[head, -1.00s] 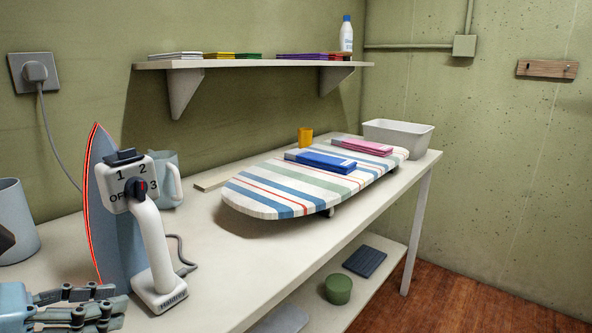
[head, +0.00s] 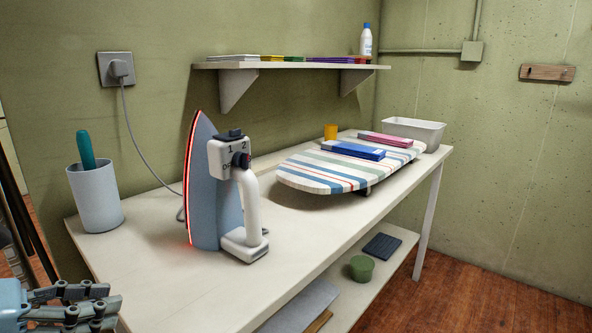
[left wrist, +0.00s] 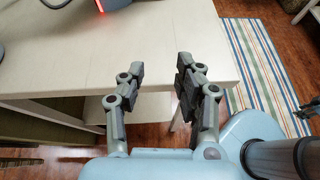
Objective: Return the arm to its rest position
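My left gripper (head: 78,308) is low at the left of the head view, in front of the table's near left corner. In the left wrist view my left gripper (left wrist: 161,66) has its two fingers apart with nothing between them, over the table's edge. The blue-grey iron (head: 218,190) stands upright on its heel on the table, apart from the gripper. Its rim glows red, and its dial (head: 240,160) faces me; I cannot read the setting. A dark piece at the right edge of the left wrist view may be my right gripper, but it is too small to tell.
The white table (head: 330,245) has a striped ironing board (head: 320,178) bearing blue and pink folded cloths. A grey pot (head: 97,200) with a teal handle stands at the left. The iron's cord runs to the wall socket (head: 116,69). A striped mat (left wrist: 262,60) lies on the floor.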

